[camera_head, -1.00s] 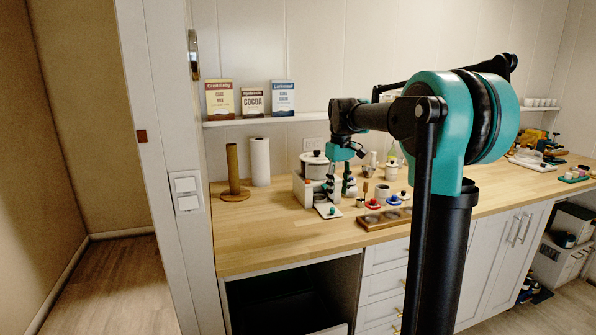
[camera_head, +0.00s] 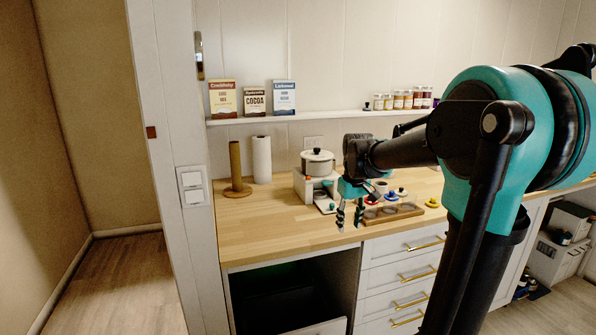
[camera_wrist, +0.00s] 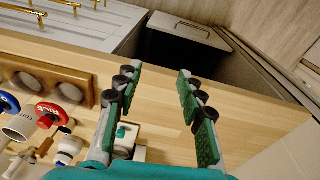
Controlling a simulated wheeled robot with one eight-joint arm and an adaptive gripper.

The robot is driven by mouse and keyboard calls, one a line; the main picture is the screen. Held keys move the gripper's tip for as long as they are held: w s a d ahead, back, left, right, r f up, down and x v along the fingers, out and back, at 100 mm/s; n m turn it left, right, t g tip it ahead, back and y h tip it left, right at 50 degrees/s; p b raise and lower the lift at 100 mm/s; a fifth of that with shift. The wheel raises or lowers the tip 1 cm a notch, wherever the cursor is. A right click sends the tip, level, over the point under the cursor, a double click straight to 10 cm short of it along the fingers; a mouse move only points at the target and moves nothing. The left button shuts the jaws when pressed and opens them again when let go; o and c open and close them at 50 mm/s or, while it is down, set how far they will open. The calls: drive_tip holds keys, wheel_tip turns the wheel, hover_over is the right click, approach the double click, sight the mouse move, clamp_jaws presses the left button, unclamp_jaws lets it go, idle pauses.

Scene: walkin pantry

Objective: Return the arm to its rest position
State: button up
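My gripper (camera_head: 350,217) hangs above the front edge of the wooden counter (camera_head: 275,230) in the head view, fingers pointing down. In the wrist view my gripper (camera_wrist: 157,108) shows two green-padded fingers spread apart with nothing between them; counter top and its front edge show behind the gap. My arm is bent and reaches in from the right of the head view. A small white board with a green-knobbed item (camera_wrist: 124,134) shows beyond the left finger in the wrist view, apart from the gripper.
A white stand with a pot (camera_head: 317,162), a wooden board with round hollows (camera_head: 393,213) and colored-lid items (camera_wrist: 54,112) are close to my gripper. A paper roll (camera_head: 262,160) and wooden holder (camera_head: 236,172) stand left. Below is an open bay (camera_head: 290,290) beside drawers (camera_head: 405,275).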

drive_tip(key=s+d+f+m+t, duration=0.2)
drive_tip(key=s+d+f+m, duration=0.1)
drive_tip(key=s+f, duration=1.3)
drive_tip(key=s+m, duration=0.1)
drive_tip(key=s, duration=0.3)
drive_tip(key=shift+s+d+f+t, duration=0.15)
drive_tip(key=shift+s+f+t, duration=0.15)
drive_tip(key=shift+t, duration=0.1)
